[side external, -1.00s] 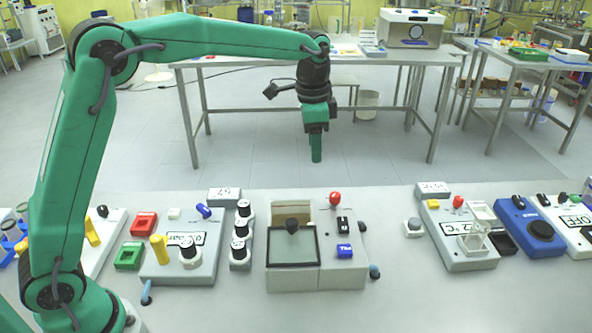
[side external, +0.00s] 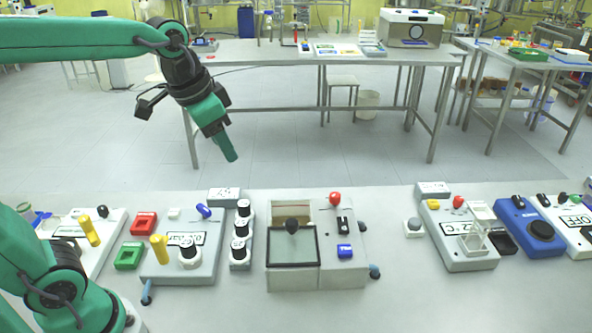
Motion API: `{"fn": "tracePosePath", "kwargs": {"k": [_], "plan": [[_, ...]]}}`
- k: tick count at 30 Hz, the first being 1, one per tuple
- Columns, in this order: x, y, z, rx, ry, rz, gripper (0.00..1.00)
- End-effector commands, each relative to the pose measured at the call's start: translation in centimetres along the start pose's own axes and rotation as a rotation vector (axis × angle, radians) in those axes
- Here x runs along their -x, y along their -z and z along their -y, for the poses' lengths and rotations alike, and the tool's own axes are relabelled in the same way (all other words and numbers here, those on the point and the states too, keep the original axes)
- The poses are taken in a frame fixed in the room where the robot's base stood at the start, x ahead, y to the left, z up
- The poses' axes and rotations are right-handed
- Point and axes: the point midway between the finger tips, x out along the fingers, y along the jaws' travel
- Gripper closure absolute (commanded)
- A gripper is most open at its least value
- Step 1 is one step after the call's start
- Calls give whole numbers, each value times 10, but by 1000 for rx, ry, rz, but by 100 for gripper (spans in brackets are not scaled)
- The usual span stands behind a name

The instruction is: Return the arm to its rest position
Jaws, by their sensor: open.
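My gripper (side external: 230,154) hangs in the air at the upper left of the side external view, above and behind the bench (side external: 395,265). It points down and to the right. I see nothing held at its green tip, and it touches nothing. My green arm reaches in from the left edge. Its middle part is outside the picture. The gap between the jaws is too small to make out from here.
A grey box with a dark-framed window (side external: 293,247) stands mid-bench. Left are a panel with a yellow lever (side external: 159,248), black knobs (side external: 240,229), a red block (side external: 144,223) and a green block (side external: 129,256). Right are a glass-holding device (side external: 466,250) and a blue device (side external: 541,233).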

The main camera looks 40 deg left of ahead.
Motion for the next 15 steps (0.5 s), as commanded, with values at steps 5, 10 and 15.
{"fn": "tracePosePath", "kwargs": {"k": [5, 10, 15], "plan": [[5, -37, -3, 86, 16, -48, 53], [4, -71, -7, 167, 28, -91, 53], [-1, -97, -11, 233, 36, -127, 53]]}}
